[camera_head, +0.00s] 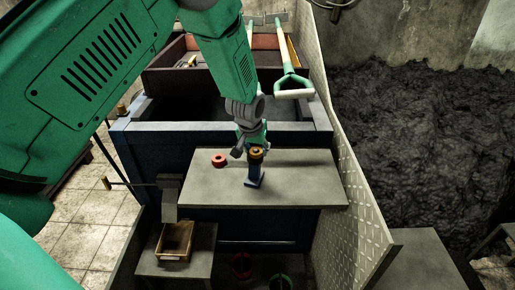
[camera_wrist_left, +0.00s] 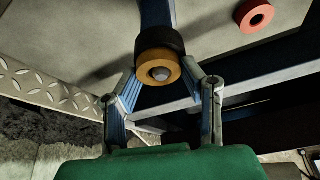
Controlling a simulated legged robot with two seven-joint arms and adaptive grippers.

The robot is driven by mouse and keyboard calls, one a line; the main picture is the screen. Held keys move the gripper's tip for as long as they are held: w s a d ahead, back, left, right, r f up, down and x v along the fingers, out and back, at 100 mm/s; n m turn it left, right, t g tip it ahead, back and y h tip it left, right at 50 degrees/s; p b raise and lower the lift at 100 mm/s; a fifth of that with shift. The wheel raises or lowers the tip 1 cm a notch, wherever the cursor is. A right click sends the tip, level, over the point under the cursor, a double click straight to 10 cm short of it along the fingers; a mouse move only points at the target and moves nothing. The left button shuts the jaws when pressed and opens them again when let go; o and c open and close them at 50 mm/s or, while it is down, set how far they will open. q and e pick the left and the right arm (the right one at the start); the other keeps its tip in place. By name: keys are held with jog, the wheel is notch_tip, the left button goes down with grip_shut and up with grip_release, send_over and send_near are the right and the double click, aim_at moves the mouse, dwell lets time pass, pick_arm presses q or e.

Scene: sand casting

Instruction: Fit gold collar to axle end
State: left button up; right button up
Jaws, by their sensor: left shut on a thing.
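The gold collar (camera_head: 257,152) is at the top of a blue stand (camera_head: 254,178) on the grey table. In the left wrist view the gold collar (camera_wrist_left: 144,69) faces me, with the round grey axle end (camera_wrist_left: 160,74) showing in its hole. A black ring (camera_wrist_left: 160,40) sits right behind the collar. My left gripper (camera_wrist_left: 160,82) has one finger on each side of the gold collar and is shut on it. In the head view my left gripper (camera_head: 253,143) hides part of the stand's top. How deep the collar sits cannot be told. My right gripper is not in view.
A red collar (camera_head: 219,160) lies on the table (camera_head: 300,185), left of the stand. A tread-plate wall (camera_head: 345,190) borders the table's right side. The table's right part is clear.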

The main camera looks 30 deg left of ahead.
pick_arm(q)
jog(key=o, duration=1.1)
jog(key=shift+a, duration=0.2)
jog(key=shift+a+f, duration=0.15)
jog(key=shift+a, duration=0.05)
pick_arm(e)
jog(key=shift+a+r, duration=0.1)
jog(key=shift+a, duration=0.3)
pick_arm(q)
jog(key=shift+s+d+r, duration=0.1)
jog(key=shift+d+r, duration=0.1)
jog(key=shift+r, duration=0.25)
jog(key=v, duration=1.1)
jog(key=shift+a, duration=0.3)
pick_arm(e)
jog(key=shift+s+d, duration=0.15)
pick_arm(q)
jog(key=shift+d, duration=0.1)
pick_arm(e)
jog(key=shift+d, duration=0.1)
